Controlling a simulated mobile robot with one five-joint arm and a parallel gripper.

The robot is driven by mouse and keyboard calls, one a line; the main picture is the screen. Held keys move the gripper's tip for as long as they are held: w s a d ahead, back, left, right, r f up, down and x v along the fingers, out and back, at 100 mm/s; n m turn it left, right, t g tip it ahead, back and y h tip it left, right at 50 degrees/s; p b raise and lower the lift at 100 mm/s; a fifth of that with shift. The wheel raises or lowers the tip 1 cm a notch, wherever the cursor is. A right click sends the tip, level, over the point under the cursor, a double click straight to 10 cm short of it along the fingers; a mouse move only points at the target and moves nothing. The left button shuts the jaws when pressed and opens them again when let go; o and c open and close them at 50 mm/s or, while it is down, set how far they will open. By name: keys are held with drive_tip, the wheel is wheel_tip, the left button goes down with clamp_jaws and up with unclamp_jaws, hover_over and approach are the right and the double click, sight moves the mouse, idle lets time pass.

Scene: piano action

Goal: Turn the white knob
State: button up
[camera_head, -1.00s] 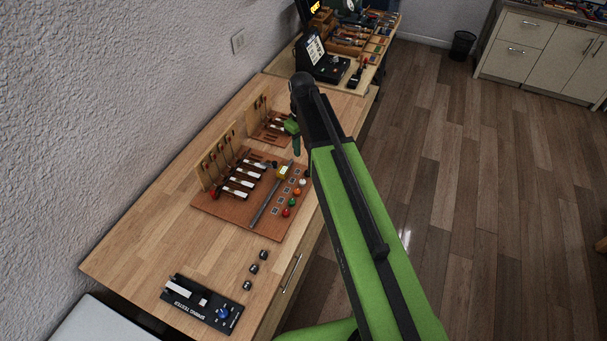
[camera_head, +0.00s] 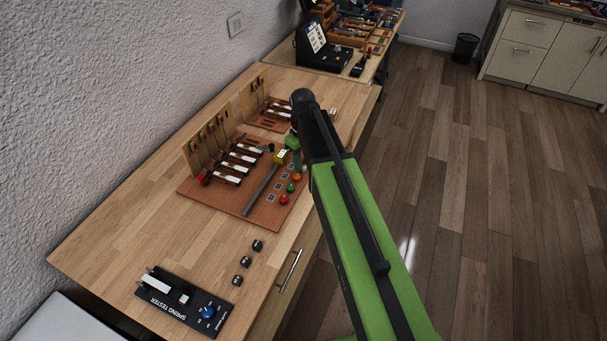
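The white knob (camera_head: 304,169) is at the far end of a short row of coloured knobs on the right side of a reddish-brown board. It shows only as a small pale patch beside my arm. My gripper (camera_head: 296,157) is just above and beside that end of the row, mostly covered by my black wrist and green arm. Its green parts show left of the wrist. The fingertips are too small and hidden to tell whether they are open, or whether they touch the knob.
An orange knob (camera_head: 297,178), a green knob (camera_head: 290,188) and a red knob (camera_head: 284,199) continue the row. A spring tester (camera_head: 185,303) is at the near end. Bare wood (camera_head: 150,222) lies left.

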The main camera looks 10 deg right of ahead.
drive_tip(key=shift+f, duration=0.55)
drive_tip(key=shift+r, duration=0.1)
clamp_jaws()
drive_tip(key=shift+m, duration=0.4)
drive_tip(key=m, duration=0.5)
drive_tip(key=shift+m, duration=0.4)
drive_tip(key=m, duration=0.5)
drive_tip(key=shift+m, duration=0.4)
